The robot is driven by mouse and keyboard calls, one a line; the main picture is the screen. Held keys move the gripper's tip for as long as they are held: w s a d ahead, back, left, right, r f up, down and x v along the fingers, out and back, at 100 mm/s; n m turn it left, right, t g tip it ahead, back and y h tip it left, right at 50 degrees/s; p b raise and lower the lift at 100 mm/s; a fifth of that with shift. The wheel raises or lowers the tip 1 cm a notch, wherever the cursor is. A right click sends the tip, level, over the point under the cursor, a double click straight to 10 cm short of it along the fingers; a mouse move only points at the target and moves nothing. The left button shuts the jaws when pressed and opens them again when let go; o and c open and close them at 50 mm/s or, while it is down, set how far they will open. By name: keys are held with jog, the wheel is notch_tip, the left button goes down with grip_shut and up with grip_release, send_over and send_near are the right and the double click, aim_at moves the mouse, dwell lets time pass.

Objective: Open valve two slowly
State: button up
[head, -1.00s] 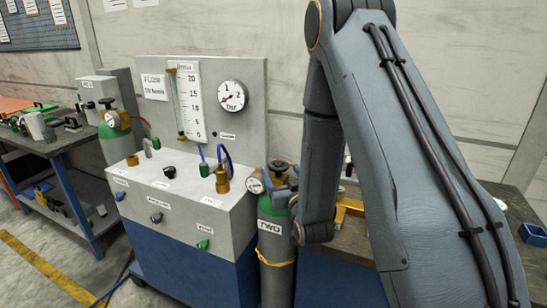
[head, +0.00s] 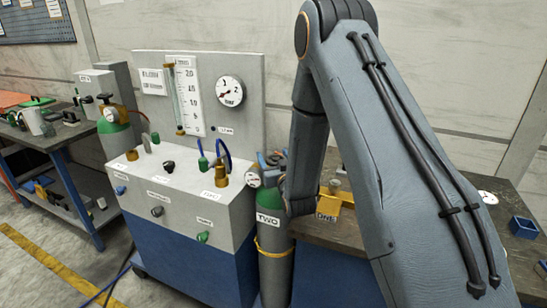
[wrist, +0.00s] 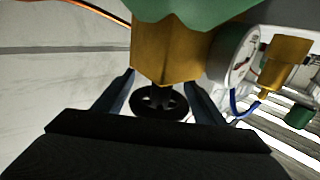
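The cylinder labelled TWO (head: 272,240) stands upright beside the panel cabinet, grey with a green shoulder. Its brass valve body (wrist: 165,50) and black handwheel (wrist: 160,103) show in the wrist view, below the green shoulder at the top of that picture. My gripper (wrist: 160,85) has one finger on each side of the handwheel. The fingers look spread, and I cannot tell whether they touch the rim. In the head view my gripper (head: 272,160) is at the top of cylinder TWO and hides most of the handwheel.
A round gauge (wrist: 232,55) sits beside the valve body, close to one finger. The panel cabinet (head: 185,195) with knobs, hoses and a dial (head: 230,91) stands left of the cylinder. A yellow holder (head: 330,206) labelled ONE is on the bench at right.

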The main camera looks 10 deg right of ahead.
jog(key=c, duration=0.7)
jog(key=shift+y, duration=0.3)
jog(key=n+y+b, duration=0.1)
jog(key=y, duration=0.1)
jog(key=n+y+b, duration=0.1)
jog(key=n+y, duration=0.1)
jog(key=shift+a+g, duration=0.35)
jog(key=shift+g, duration=0.05)
jog(key=shift+s+a+n+g+y+b, duration=0.1)
jog(key=shift+a+n+g+y+b, duration=0.15)
jog(key=shift+n+y, duration=0.3)
jog(key=shift+s+a+n+g+y+b, duration=0.1)
jog(key=shift+n+g+y+b, duration=0.2)
jog(key=shift+y, duration=0.35)
jog(key=shift+s+a+n+g+y+b, duration=0.1)
jog(key=shift+n+g+y, duration=0.3)
jog(key=shift+y, duration=0.2)
jog(key=o, duration=1.1)
jog(key=shift+c, duration=0.2)
